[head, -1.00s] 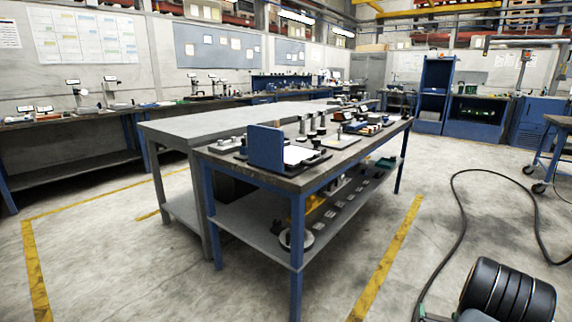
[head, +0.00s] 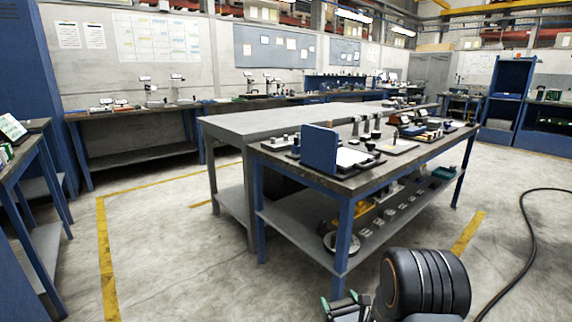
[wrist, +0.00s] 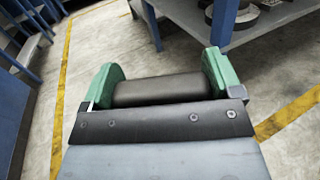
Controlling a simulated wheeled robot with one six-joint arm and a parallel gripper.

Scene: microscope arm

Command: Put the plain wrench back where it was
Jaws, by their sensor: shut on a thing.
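My gripper (wrist: 163,80) shows in the wrist view with its two green fingers apart and a dark, smooth, round-bodied thing (wrist: 160,90) held crosswise between them. I see only this bar-like part and cannot tell whether it is the plain wrench. In the head view my gripper (head: 346,304) is low, at the bottom edge, in front of the near workbench, and its load is not clear there. I cannot make out a wrench on the bench or elsewhere.
The near workbench (head: 270,154) carries a blue upright block (head: 319,149) and several small tools; its lower shelf (head: 290,232) holds more parts. A grey table (head: 235,124) stands behind it. Another blue-legged table (head: 25,160) is at the left. The floor (head: 180,270) between them is clear.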

